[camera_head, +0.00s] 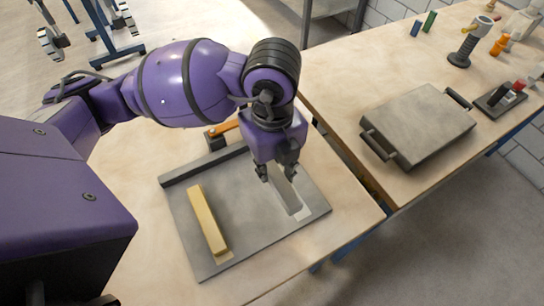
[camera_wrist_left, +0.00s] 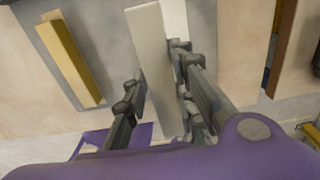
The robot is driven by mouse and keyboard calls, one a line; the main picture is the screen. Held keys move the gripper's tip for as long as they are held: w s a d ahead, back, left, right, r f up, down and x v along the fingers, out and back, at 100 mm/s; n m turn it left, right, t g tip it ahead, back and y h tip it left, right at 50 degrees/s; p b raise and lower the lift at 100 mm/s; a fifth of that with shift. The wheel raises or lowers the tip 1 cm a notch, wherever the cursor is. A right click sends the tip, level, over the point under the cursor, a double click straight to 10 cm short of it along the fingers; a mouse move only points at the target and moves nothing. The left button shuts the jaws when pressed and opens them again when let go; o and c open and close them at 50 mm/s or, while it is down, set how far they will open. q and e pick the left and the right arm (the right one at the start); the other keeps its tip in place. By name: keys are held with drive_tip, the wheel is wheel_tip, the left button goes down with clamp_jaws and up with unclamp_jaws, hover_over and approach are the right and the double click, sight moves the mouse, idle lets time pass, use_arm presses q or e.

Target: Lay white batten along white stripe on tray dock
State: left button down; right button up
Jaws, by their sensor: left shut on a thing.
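The tray dock (camera_head: 250,222) is a flat grey plate with a raised dark bar at its back edge. My left gripper (camera_head: 277,174) points down over its right part, shut on the white batten (camera_head: 285,193). In the left wrist view the pale batten (camera_wrist_left: 150,55) runs between the fingers (camera_wrist_left: 158,78). The white stripe (camera_head: 305,212) shows at the batten's near end. In the wrist view the stripe (camera_wrist_left: 174,18) shows along the batten's right side, roughly parallel and partly covered. I cannot tell whether the batten touches the dock. My right gripper is not in view.
A yellow batten (camera_head: 207,221) lies on the dock's left part. An orange-handled item (camera_head: 222,128) is behind the dock. A grey lidded tray (camera_head: 417,125) with handles stands on the right table, across a gap. Small bottles and tools stand farther back.

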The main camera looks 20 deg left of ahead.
use_arm(q)
drive_tip(key=w+f, duration=0.3)
drive_tip(key=shift+d+f, duration=0.25)
drive_tip(key=shift+f, duration=0.1)
drive_tip(key=shift+w+d+f, duration=0.1)
drive_tip(key=shift+w+f, duration=0.2)
drive_tip(key=shift+f, duration=0.1)
drive_tip(key=shift+w+f+b, duration=0.15)
drive_tip(key=shift+f, duration=0.75)
drive_tip(key=shift+w+f+b, duration=0.1)
drive_tip(key=shift+f+b, duration=0.05)
drive_tip(key=shift+f, duration=0.7)
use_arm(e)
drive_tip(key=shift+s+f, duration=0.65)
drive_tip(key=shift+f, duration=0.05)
use_arm(q)
drive_tip(key=shift+f, duration=0.1)
drive_tip(key=shift+f, duration=0.15)
drive_tip(key=c, duration=1.5)
unclamp_jaws()
drive_tip(key=shift+o, duration=0.2)
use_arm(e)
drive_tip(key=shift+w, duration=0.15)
